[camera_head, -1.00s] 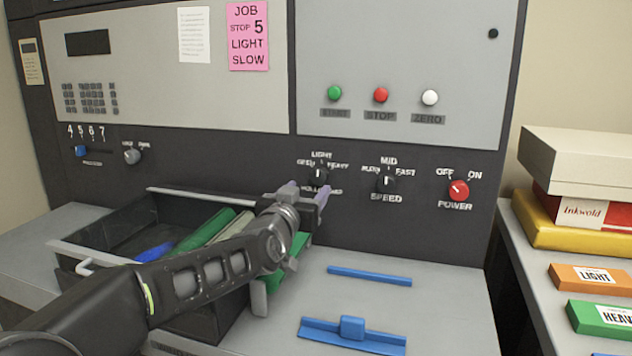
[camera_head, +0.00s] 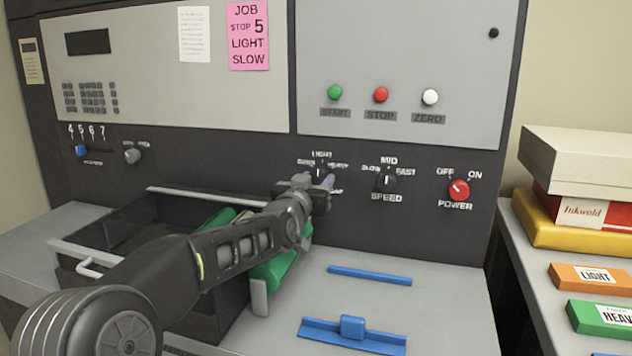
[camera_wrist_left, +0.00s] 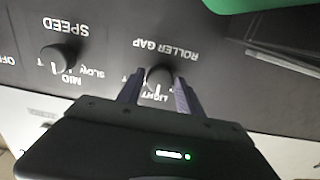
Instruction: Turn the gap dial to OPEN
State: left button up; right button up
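The gap dial is a dark round knob (camera_head: 319,172) on the black panel strip, with LIGHT above it and other setting labels to its sides, partly covered by my gripper. In the left wrist view the knob (camera_wrist_left: 159,76) shows upside down beside the ROLLER GAP label. My left gripper (camera_head: 316,186) is at the dial from the front. In the wrist view its two purple fingers (camera_wrist_left: 158,94) are apart, one on each side of the knob, with small gaps showing. Its pointer setting is hard to read. My right gripper is not in view.
The SPEED dial (camera_head: 387,181) and red POWER knob (camera_head: 459,190) sit to the right on the same panel. An open drawer (camera_head: 150,226) with green rolls lies below my left arm. Blue bars (camera_head: 369,276) lie on the grey ledge. Boxes (camera_head: 575,160) are stacked far right.

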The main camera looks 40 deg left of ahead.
pick_arm(q)
grip_shut()
dwell(0.4)
jog(key=n+b, duration=0.2)
jog(key=b, duration=0.1)
jog(key=shift+f+n, duration=0.2)
jog(key=shift+n, duration=0.2)
jog(key=n+b, duration=0.1)
jog(key=n, duration=0.1)
jog(key=shift+n+b, duration=0.3)
jog(key=shift+b, duration=0.05)
jog(key=n+b, duration=0.1)
jog(key=n, duration=0.2)
jog(key=shift+d+r, duration=0.1)
jog(key=shift+r+n+b, duration=0.1)
jog(key=shift+n+b, duration=0.55)
jog(key=shift+n, duration=1.15)
